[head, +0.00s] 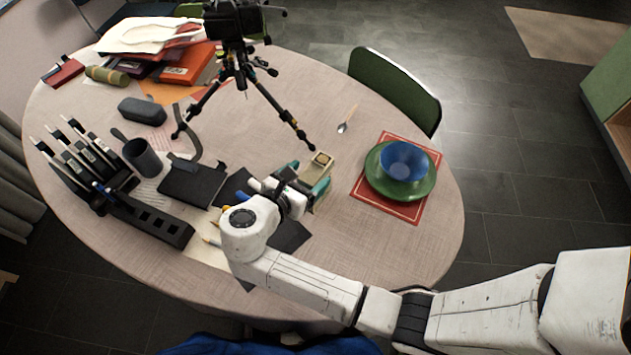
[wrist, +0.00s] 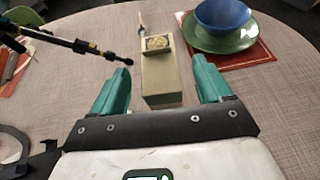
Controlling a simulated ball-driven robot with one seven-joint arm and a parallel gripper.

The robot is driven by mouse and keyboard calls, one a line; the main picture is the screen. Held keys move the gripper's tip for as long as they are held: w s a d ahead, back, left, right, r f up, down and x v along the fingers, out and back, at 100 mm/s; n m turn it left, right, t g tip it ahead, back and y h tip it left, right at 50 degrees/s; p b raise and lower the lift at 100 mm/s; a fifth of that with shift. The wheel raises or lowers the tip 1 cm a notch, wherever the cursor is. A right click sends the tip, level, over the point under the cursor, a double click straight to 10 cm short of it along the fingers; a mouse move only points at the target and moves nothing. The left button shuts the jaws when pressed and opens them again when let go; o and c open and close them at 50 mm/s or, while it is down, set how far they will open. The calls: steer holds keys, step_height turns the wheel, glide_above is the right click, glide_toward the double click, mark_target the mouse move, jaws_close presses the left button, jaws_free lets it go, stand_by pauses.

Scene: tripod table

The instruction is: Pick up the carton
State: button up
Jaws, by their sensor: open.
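The carton (wrist: 162,78) is a small beige-olive box lying on the table with a round gold emblem or item at its far end. In the head view the carton (head: 322,162) shows just beyond my gripper, partly hidden by it. My gripper (head: 307,182) is open, its two teal fingers apart. In the wrist view the fingers of my gripper (wrist: 162,88) stand to the left and right of the carton's near part, with gaps on both sides and nothing held. I cannot tell exactly how high the fingertips are above the table.
A tripod with a camera (head: 240,70) stands behind and left, one leg ending near the carton. A blue bowl (head: 404,160) on a green plate (head: 380,187) sits on a red mat to the right. A spoon (head: 346,122) lies behind. A black notebook (head: 193,184) lies left.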

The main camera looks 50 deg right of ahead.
mark_target(314, 170)
steer(key=shift+p+x, duration=0.35)
steer(key=shift+x, duration=2)
steer(key=shift+w, duration=0.1)
steer(key=shift+c, duration=0.4)
jaws_close()
